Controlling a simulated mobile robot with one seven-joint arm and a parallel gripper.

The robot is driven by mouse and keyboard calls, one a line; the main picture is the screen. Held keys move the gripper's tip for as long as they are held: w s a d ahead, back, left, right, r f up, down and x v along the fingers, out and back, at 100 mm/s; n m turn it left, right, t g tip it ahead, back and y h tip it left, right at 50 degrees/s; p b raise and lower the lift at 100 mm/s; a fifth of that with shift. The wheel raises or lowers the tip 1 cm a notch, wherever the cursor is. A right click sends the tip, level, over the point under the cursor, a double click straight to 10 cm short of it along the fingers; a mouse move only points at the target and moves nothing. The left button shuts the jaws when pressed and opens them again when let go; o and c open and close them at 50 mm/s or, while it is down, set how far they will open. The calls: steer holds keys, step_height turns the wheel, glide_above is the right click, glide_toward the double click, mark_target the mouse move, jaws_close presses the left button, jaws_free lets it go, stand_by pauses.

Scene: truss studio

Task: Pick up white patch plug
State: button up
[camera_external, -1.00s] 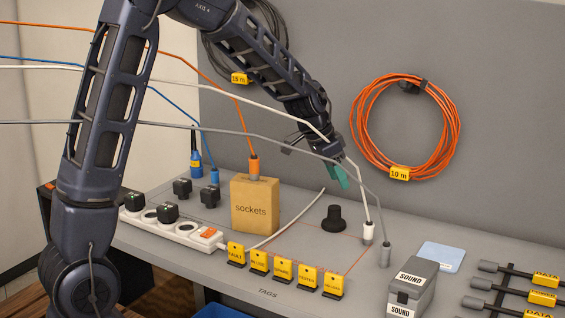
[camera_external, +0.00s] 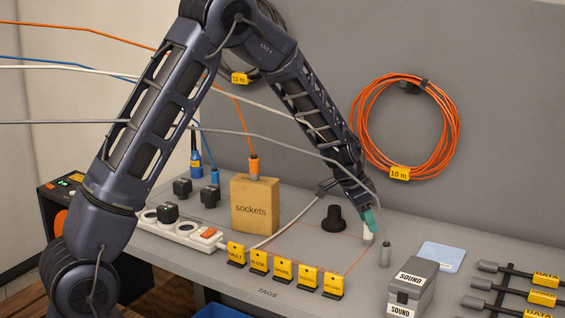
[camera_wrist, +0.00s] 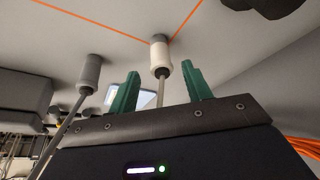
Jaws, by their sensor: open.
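The white patch plug (camera_external: 368,236) stands upright on the bench near the corner of the orange outline, its cable running up and left. In the wrist view the white plug (camera_wrist: 160,58) sits ahead of and between my green fingertips. My gripper (camera_external: 369,219) is just above and around the plug's upper end in the outside view. The two green fingers are spread (camera_wrist: 158,84), with the plug's thin cable passing between them.
A grey plug (camera_external: 385,254) stands close to the right, and shows in the wrist view (camera_wrist: 89,70). A black knob-like object (camera_external: 334,218) is behind left. The grey SOUND box (camera_external: 414,282) is in front right. Yellow tags (camera_external: 283,270) line the front; a sockets box (camera_external: 255,205) is left.

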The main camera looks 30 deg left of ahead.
mark_target(368, 234)
steer(key=shift+x, duration=2.6)
steer(key=shift+a, duration=0.15)
steer(key=c, duration=1.1)
